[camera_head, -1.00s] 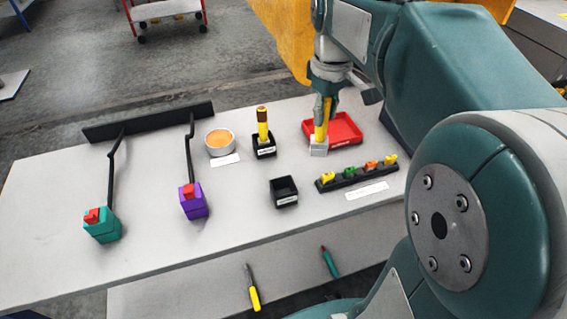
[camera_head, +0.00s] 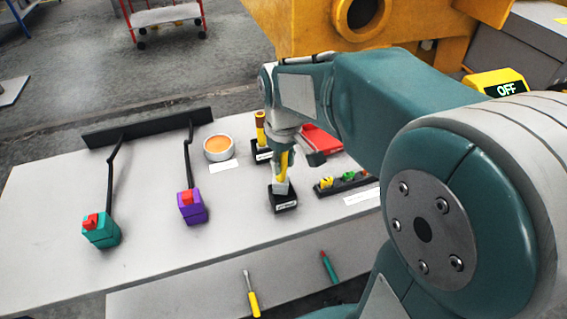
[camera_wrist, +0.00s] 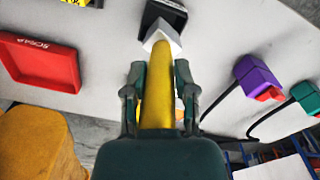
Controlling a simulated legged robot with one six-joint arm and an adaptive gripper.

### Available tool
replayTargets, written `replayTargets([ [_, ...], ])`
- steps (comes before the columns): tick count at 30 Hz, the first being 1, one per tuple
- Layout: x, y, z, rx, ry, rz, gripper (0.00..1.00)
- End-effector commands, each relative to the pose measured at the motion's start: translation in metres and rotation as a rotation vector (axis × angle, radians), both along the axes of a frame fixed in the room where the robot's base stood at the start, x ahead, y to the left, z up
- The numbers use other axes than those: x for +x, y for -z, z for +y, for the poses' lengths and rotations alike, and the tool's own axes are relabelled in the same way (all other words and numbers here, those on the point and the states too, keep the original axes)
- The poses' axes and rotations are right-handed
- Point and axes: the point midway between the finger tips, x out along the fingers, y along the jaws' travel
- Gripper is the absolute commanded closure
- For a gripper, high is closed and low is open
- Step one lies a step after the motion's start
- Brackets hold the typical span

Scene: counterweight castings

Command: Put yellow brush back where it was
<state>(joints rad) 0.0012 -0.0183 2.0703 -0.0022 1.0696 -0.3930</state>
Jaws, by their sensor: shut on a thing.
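My gripper (camera_head: 284,160) is shut on the yellow brush (camera_wrist: 157,95), with one finger on each side of its handle in the wrist view. The brush also shows in the head view (camera_head: 283,162), roughly upright with its pale block-like end down. That end is right at the opening of the front black holder (camera_head: 286,206), which also shows in the wrist view (camera_wrist: 165,12). I cannot tell whether the end is inside the holder or just above it.
Another yellow-handled brush (camera_head: 260,127) with a brown top stands in a rear black holder (camera_head: 263,155). A red tray (camera_head: 322,140) and a black rack (camera_head: 345,183) lie right. An orange-filled bowl (camera_head: 218,148), purple block (camera_head: 192,208) and teal block (camera_head: 101,232) are left.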

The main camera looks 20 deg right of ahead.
Motion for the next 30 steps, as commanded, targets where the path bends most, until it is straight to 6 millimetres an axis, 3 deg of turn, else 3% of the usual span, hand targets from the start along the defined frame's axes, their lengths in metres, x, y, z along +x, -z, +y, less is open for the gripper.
replayTargets([
  [2, -0.004, 0.008, 0.000, -0.001, -0.001, 0.024, 1.00],
  [3, -0.004, 0.009, 0.000, -0.001, -0.001, 0.026, 0.46],
  [4, -0.004, 0.009, 0.000, -0.001, -0.001, 0.026, 0.32],
  [5, -0.004, 0.009, 0.000, -0.001, -0.001, 0.026, 0.30],
  [15, -0.004, 0.008, 0.001, 0.001, -0.002, 0.027, 0.30],
  [19, -0.004, 0.000, 0.001, 0.000, -0.002, 0.025, 0.30],
  [30, -0.003, -0.077, 0.000, 0.000, -0.001, 0.014, 0.30],
])
